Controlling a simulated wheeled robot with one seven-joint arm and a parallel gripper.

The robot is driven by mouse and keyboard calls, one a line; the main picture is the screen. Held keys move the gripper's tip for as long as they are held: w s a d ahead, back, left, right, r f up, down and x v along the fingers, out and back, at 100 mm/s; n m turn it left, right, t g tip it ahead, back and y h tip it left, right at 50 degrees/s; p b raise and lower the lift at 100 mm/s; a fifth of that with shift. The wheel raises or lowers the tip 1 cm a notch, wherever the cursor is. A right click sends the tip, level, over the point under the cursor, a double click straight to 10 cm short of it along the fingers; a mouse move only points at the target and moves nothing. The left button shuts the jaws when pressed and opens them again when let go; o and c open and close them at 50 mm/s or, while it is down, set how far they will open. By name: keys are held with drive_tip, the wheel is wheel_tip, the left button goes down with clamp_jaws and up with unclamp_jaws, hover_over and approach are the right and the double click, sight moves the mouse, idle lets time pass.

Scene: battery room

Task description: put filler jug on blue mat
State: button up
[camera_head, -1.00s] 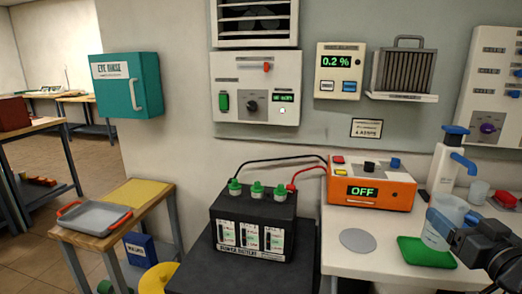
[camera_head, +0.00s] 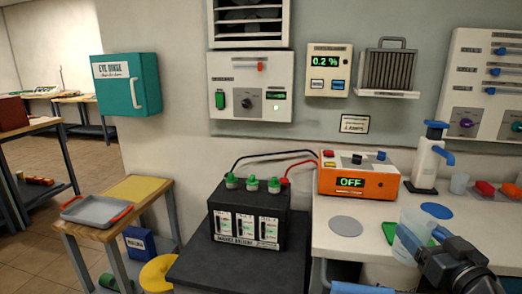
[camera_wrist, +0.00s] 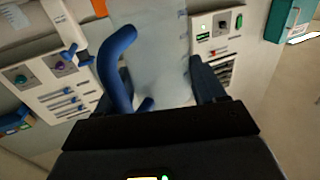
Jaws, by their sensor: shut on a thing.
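The filler jug (camera_head: 412,222) is a translucent pale vessel with a blue handle. My gripper (camera_head: 425,247) is shut on it at the lower right of the head view. In the wrist view the jug (camera_wrist: 155,55) fills the middle between my two dark fingers, with its curved blue handle (camera_wrist: 117,65) at the left. The blue mat (camera_head: 436,211) is a flat round disc on the white counter. It shows just behind and right of the jug. The jug appears in front of the mat in the picture; its height above the counter is hard to tell.
A green mat (camera_head: 388,232) is partly hidden behind the jug. A grey round mat (camera_head: 345,226) lies to the left. The orange charger (camera_head: 358,181), a white blue-topped dispenser (camera_head: 428,160), a clear cup (camera_head: 459,183) and red items (camera_head: 485,188) stand behind on the counter.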

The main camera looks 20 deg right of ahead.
drive_tip(key=w+a+f+n+y, duration=0.1)
drive_tip(key=w+a+f, duration=0.3)
drive_tip(key=a+f, duration=0.7)
drive_tip(key=w+a+f+n+y, duration=0.2)
drive_tip(key=w+a+f+y, duration=0.2)
drive_tip(key=a+f, duration=0.7)
drive_tip(key=a, duration=0.4)
drive_tip(key=shift+t, duration=0.4)
drive_tip(key=shift+s+a, duration=0.1)
